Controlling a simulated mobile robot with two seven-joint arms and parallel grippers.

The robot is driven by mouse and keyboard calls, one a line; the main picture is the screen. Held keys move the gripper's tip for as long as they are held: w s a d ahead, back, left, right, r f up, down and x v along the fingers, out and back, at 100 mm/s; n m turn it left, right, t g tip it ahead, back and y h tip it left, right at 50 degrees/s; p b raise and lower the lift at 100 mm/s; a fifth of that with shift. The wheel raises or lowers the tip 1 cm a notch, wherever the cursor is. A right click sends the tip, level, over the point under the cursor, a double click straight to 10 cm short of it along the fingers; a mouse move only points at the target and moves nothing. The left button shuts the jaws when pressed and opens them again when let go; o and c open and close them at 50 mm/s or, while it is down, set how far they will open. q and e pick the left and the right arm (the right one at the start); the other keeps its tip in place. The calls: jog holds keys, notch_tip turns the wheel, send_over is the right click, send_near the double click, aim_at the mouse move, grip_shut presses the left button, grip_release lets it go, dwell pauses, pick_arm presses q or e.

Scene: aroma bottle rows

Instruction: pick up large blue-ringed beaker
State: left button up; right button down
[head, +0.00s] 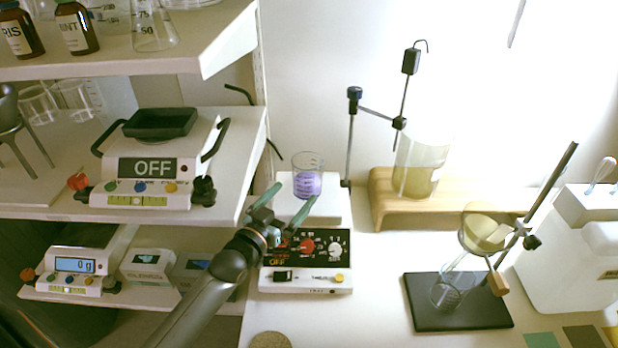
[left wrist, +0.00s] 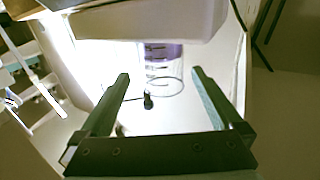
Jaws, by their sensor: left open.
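A clear beaker with a violet-blue lower part and scale marks (head: 307,183) stands upright on the white plate of the hotplate stirrer (head: 316,211). My left gripper (head: 286,200) is open in front of it, with its green fingertips low and near the beaker's front side. In the left wrist view the beaker (left wrist: 163,68) appears upside down, beyond the tips and between the open fingers of my left gripper (left wrist: 160,84). Nothing is between the fingers themselves. Whether a fingertip touches the beaker cannot be told. My right gripper is not in view.
Shelves with a scale marked OFF (head: 140,180) and glassware are close on the left. A wooden stand (head: 382,215) with a yellowish beaker (head: 420,165) is to the right. A black-based funnel stand (head: 470,316) is at front right. The bench before it is partly clear.

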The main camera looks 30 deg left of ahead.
aim_at(307, 177)
pick_arm(q)
jog(key=shift+w+f, duration=0.2)
jog(key=shift+w, duration=3.85)
jog(key=shift+r, duration=0.1)
jog(key=c, duration=1.4)
